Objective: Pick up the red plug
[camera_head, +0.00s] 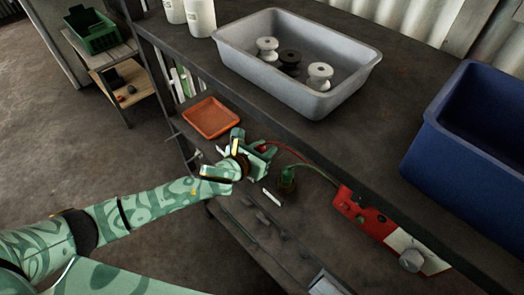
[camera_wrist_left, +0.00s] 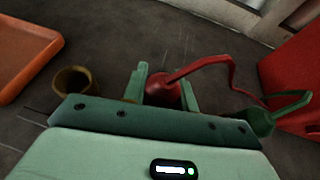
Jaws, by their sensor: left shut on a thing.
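The red plug (camera_wrist_left: 163,90) sits between the fingers of my left gripper (camera_wrist_left: 168,92) in the left wrist view, and the gripper is shut on it. A red cable (camera_wrist_left: 220,62) runs from the plug toward the red box (camera_wrist_left: 298,80). In the head view, my left gripper (camera_head: 264,151) is over the bench, with a bit of the red plug (camera_head: 261,147) showing at its fingers. The green plug (camera_head: 287,174), on a green cable, is to its right; it also shows in the left wrist view (camera_wrist_left: 258,121). My right gripper is not in view.
An orange tray (camera_head: 211,118) lies left of the gripper. A grey bin (camera_head: 330,100) with several spools stands behind. A blue crate (camera_head: 450,150) is at the right. The red and white box (camera_head: 372,218) lies in front of it. A brownish cup (camera_wrist_left: 73,80) is near the gripper.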

